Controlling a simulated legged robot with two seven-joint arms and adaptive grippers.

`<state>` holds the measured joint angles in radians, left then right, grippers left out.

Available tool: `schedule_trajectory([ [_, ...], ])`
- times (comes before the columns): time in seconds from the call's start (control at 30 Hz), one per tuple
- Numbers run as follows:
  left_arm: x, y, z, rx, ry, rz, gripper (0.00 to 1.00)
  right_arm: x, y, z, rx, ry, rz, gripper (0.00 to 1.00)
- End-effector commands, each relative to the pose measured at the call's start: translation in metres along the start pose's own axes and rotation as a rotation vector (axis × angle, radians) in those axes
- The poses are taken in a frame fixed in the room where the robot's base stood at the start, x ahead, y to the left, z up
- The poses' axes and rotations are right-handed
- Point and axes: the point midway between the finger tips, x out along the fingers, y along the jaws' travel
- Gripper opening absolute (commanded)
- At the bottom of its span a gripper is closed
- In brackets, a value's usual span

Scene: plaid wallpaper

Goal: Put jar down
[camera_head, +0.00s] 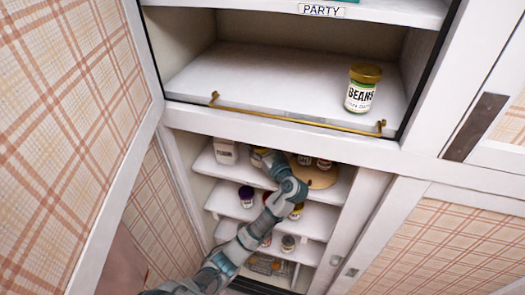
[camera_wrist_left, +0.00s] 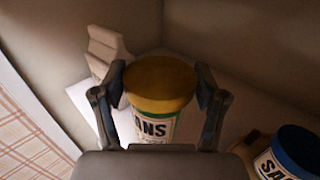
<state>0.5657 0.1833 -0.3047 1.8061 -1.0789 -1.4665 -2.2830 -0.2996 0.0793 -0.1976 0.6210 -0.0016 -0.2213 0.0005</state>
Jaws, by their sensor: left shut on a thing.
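The jar (camera_wrist_left: 160,85) has a yellow-gold lid and a pale label whose visible letters read "ANS". In the head view my left gripper (camera_head: 268,160) reaches into the lower cupboard at the top shelf, and the held jar (camera_head: 257,156) is partly hidden there. The jar looks upright; whether its base touches the shelf cannot be told. My right gripper is not in view.
A pale carton (camera_head: 225,152) stands left of the held jar. A round wooden board (camera_head: 322,177) with jars is to its right. A blue-lidded jar (camera_wrist_left: 292,150) is close by. Lower shelves hold several jars. A beans jar (camera_head: 362,88) stands in the upper compartment behind a brass rail (camera_head: 300,121).

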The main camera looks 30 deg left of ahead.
Motion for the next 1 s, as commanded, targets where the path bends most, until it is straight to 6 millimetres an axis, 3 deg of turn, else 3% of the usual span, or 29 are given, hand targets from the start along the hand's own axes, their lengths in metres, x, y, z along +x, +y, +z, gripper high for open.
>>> schedule_trajectory([
  [0.13,0.003,-0.003,-0.005,0.003,-0.002,0.000,0.19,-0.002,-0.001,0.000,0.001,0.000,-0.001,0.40],
  [0.33,-0.002,-0.006,-0.031,0.007,-0.004,-0.001,0.19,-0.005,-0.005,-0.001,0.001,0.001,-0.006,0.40],
  [0.7,0.000,-0.005,-0.037,0.004,-0.004,-0.001,0.19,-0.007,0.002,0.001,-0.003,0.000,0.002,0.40],
  [0.73,0.000,-0.004,-0.038,0.005,-0.003,-0.001,0.74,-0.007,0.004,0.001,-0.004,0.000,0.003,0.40],
  [0.8,0.001,-0.004,-0.038,0.004,-0.002,-0.001,0.92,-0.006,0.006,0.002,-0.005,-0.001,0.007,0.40],
  [0.83,0.002,-0.004,-0.039,0.003,-0.002,-0.001,0.97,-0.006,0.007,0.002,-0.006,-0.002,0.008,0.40],
  [1.0,0.003,-0.003,-0.039,0.003,-0.001,0.000,0.97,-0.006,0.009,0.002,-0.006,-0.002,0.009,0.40],
])
